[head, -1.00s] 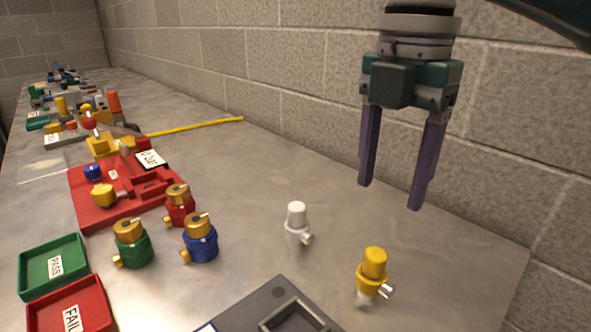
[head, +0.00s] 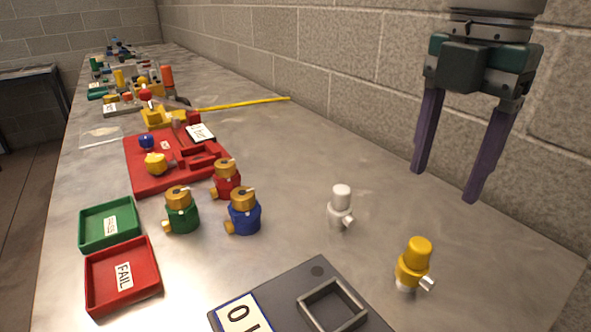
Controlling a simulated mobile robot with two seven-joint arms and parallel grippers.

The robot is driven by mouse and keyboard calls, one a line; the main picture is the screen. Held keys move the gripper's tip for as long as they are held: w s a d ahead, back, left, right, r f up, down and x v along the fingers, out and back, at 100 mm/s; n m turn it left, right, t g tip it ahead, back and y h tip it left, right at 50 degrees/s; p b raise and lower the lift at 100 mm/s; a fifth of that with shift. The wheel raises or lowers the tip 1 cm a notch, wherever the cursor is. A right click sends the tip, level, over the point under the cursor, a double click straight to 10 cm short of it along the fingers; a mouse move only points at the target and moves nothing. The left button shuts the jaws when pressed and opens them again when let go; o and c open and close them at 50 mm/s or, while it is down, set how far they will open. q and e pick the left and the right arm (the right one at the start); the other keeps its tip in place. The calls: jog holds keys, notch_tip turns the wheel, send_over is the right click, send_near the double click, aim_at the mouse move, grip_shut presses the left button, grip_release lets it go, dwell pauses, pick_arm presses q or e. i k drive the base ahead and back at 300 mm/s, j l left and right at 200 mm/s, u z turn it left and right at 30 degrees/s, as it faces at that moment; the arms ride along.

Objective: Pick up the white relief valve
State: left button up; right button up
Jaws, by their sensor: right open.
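The white relief valve (head: 341,207) stands upright on the metal table, right of the middle of the head view, with a short side outlet pointing right. My right gripper (head: 444,186) hangs above the table to the right of the white valve, fingers pointing down. It is open and empty, clearly apart from the valve. A yellow valve (head: 414,264) stands nearer and to the right of the white one. My left gripper is not in view.
Red (head: 226,180), green (head: 181,210) and blue (head: 243,211) brass-topped valves stand left of the white valve. Green PASS (head: 109,224) and red FAIL (head: 123,276) trays lie at left. A grey plate (head: 284,284) is in front. A block wall (head: 330,80) runs behind.

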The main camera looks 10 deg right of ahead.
aim_at(340, 217)
jog(key=l+u, duration=0.35)
jog(key=k+l+u, duration=0.1)
jog(key=l+u, duration=0.15)
jog(key=u, duration=0.15)
jog(key=k+l+u, duration=0.15)
jog(key=u, duration=0.2)
jog(key=l, duration=0.15)
